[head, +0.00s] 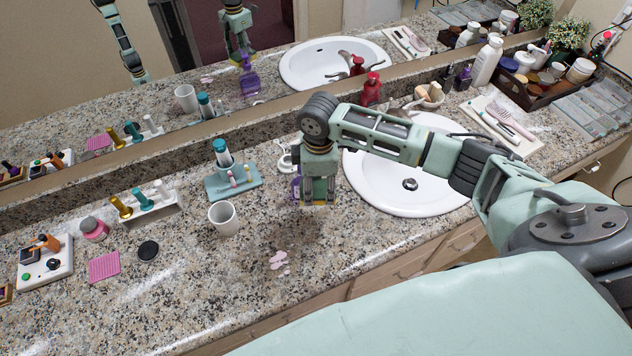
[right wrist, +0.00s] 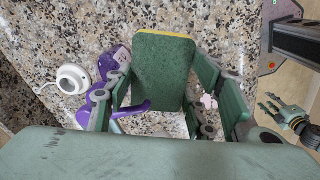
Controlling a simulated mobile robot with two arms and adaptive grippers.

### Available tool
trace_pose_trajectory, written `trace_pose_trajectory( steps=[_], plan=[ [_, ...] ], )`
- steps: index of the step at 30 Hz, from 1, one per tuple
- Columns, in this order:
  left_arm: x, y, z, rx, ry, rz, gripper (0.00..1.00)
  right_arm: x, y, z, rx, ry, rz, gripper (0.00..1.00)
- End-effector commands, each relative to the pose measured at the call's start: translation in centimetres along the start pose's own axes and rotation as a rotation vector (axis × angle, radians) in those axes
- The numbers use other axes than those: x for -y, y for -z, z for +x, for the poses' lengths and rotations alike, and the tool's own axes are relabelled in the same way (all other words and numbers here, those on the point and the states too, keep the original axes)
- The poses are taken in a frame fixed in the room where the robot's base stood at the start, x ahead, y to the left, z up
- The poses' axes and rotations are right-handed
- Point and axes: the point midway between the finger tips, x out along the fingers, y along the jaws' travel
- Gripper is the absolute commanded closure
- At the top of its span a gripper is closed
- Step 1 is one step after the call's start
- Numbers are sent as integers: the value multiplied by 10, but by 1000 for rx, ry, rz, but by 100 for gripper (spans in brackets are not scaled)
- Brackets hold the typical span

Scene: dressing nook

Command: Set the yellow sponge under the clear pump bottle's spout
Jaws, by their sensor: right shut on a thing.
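My right gripper (head: 318,198) is shut on the yellow sponge, just above the counter left of the sink. The sponge (head: 319,204) shows as a yellow strip below the fingers; the right wrist view shows its green face and yellow edge (right wrist: 162,75). A purple pump bottle (head: 295,188) stands close beside the gripper, mostly hidden by it. In the right wrist view, this bottle (right wrist: 112,62) is left of the sponge, its purple spout (right wrist: 135,106) near the lower end. I cannot tell how clear it is. My left gripper (right wrist: 278,112) appears small, with fingers apart and empty.
A white cup (head: 223,218) and a blue tray (head: 233,178) with a teal-capped bottle stand left of my gripper. A white sink (head: 410,170) lies right, a red pump bottle (head: 371,90) behind it. Pinkish spots (head: 279,262) mark the counter in front, which is otherwise bare there.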

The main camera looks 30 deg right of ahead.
Motion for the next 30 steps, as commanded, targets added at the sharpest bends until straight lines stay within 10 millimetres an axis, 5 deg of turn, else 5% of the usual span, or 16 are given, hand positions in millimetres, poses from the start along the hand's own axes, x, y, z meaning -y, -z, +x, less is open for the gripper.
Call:
trace_pose_trajectory(
  steps=[3,21,22,30],
  plan=[
    [0,-1,-4,2,0,0,60,-15,7,-2,0,0,1,59],
    [3,-2,-8,4,4,-2,60,-14,6,20,1,-1,0,59],
    [3,-2,-9,4,4,-2,60,-14,6,19,1,-1,-1,48],
    [4,-2,-9,3,5,-2,60,-14,6,19,1,-1,0,31]
  ],
)
